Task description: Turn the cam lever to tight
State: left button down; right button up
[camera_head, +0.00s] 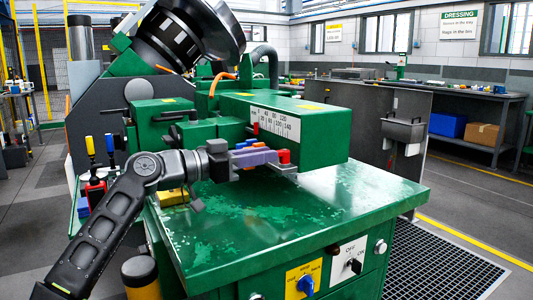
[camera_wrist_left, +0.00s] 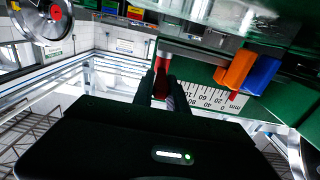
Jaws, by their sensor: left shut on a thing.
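The cam lever appears to be the grey bar with a red grip (camera_head: 284,156) under the front right of the green machine housing. Its red grip (camera_wrist_left: 161,66) and grey bar (camera_wrist_left: 195,55) also show in the left wrist view. My left gripper (camera_head: 278,160) reaches in from the left beneath the housing, its fingers closed around the red grip. In the wrist view the dark fingers (camera_wrist_left: 163,90) stand on both sides of the grip and hide part of it. No tight marking can be read. My right gripper is not in view.
Blue (camera_wrist_left: 262,75) and orange (camera_wrist_left: 237,68) handles stand close beside the lever. The green housing (camera_head: 320,130) with its millimetre scale (camera_head: 274,122) overhangs the gripper. The green table top (camera_head: 340,205) below is mostly clear. A control panel (camera_head: 347,258) is on the front.

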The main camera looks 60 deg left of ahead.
pick_arm(q)
jog(key=shift+a+r, duration=0.1)
jog(key=shift+r, duration=0.15)
jog(key=c, duration=1.8)
grip_release()
jog(key=o, duration=0.5)
jog(key=shift+f, duration=0.1)
jog(key=s, duration=0.5)
jog(key=s+p, duration=0.1)
jog(key=s, duration=0.1)
jog(key=shift+s+a, duration=0.35)
